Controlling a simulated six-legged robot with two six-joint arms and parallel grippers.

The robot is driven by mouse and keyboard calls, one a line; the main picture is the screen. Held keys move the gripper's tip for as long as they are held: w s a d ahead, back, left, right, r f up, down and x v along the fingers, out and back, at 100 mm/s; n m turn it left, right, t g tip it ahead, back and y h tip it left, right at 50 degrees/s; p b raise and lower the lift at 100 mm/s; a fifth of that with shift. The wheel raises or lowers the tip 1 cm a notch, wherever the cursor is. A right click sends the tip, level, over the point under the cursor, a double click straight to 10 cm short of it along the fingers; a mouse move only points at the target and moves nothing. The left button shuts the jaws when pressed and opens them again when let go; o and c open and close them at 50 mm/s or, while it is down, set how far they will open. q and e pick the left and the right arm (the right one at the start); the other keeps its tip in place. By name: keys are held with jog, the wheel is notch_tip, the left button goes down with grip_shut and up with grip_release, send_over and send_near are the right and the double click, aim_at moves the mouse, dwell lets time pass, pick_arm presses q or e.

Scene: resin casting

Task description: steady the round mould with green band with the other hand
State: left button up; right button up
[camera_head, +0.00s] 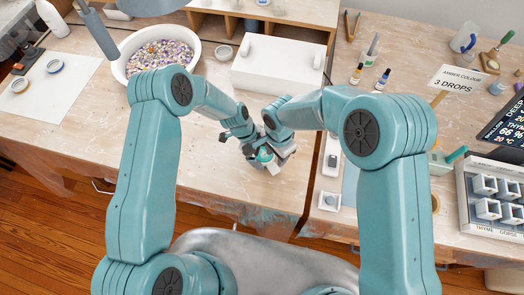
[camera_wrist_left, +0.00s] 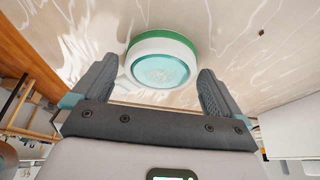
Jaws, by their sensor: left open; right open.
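The round mould with green band (camera_wrist_left: 160,66) shows in the left wrist view as a white round body with a green band along its far side and a pale teal, glossy face. It is on the pale worktop. My left gripper (camera_wrist_left: 157,82) is open, with one finger on each side of the mould's near part; I cannot tell whether they touch it. In the head view my left gripper (camera_head: 240,138) and my right gripper (camera_head: 275,152) are close together over the front middle of the bench. They largely hide the mould there. The right gripper is open.
A white box (camera_head: 278,68) stands behind the grippers. A white bowl of coloured bits (camera_head: 127,42) is at the back left. A white label card (camera_head: 458,80), small bottles and a white moulded tray (camera_head: 462,205) are on the right. The worktop left of the grippers is clear.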

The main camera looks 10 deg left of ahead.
pick_arm(q)
jog(key=shift+w+d+f, duration=0.1)
jog(key=shift+d+f, duration=0.05)
jog(key=shift+f, duration=0.2)
jog(key=shift+r, duration=0.1)
jog(key=c, duration=1)
dwell(0.4)
